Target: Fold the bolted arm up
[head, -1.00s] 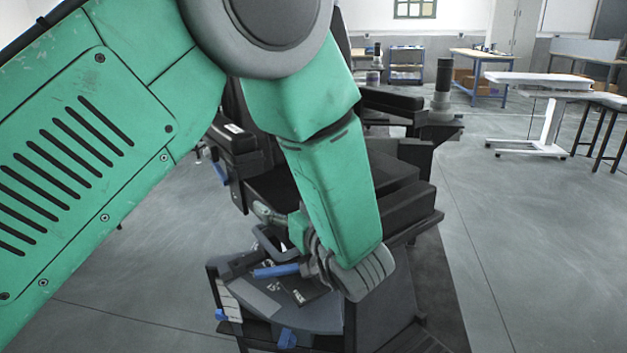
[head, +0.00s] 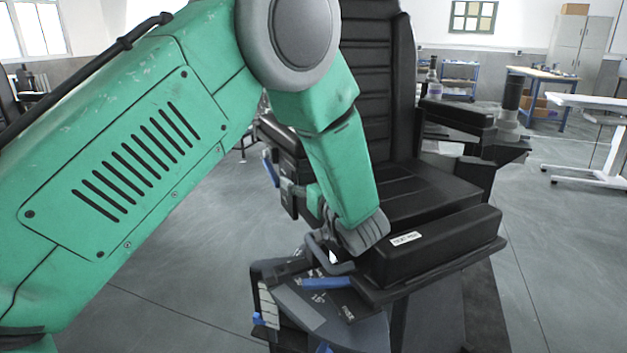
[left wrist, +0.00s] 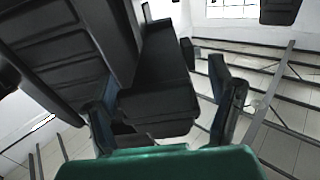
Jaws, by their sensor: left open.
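The chair is black, with a tall backrest (head: 375,85) and a seat (head: 425,190). A padded black arm with a white label (head: 430,245) lies level along the near side; its bolt cannot be made out. My left gripper (head: 335,255) is at the left end of this pad, beneath the green wrist, its fingers partly hidden. In the left wrist view, my left gripper's fingers (left wrist: 165,115) stand apart, with a long black block (left wrist: 160,85) showing between and beyond them. Contact cannot be told. My right gripper is not in view.
A grey console with a blue handle (head: 327,283) sits just below the gripper. Another black armrest (head: 458,112) is on the chair's far side. A white table (head: 600,103) stands at the right.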

